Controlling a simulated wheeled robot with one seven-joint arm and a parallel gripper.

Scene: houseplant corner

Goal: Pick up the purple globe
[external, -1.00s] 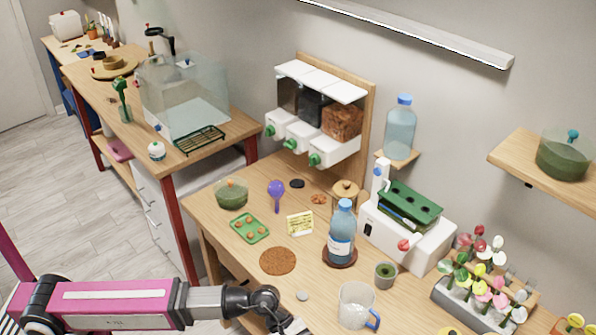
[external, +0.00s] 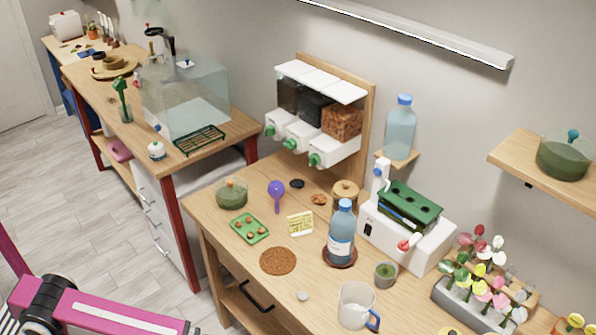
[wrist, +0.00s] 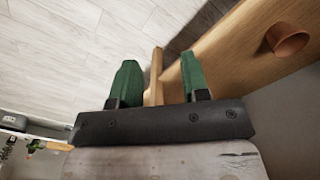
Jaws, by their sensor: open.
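The purple globe (external: 276,187) has a round head on a thin stem. My gripper (wrist: 158,80) has two green fingers, open and empty, over the floor and a wooden edge in the wrist view. In the external view my gripper is out of frame, and only part of my pink arm shows at the lower left, well away from the globe.
Near the globe are a green tray (external: 249,229), a yellow card (external: 300,223), a brown round mat (external: 278,261) and a tall blue bottle (external: 341,232). White dispensers (external: 312,140) stand behind it. A terracotta pot (wrist: 287,40) shows in the wrist view.

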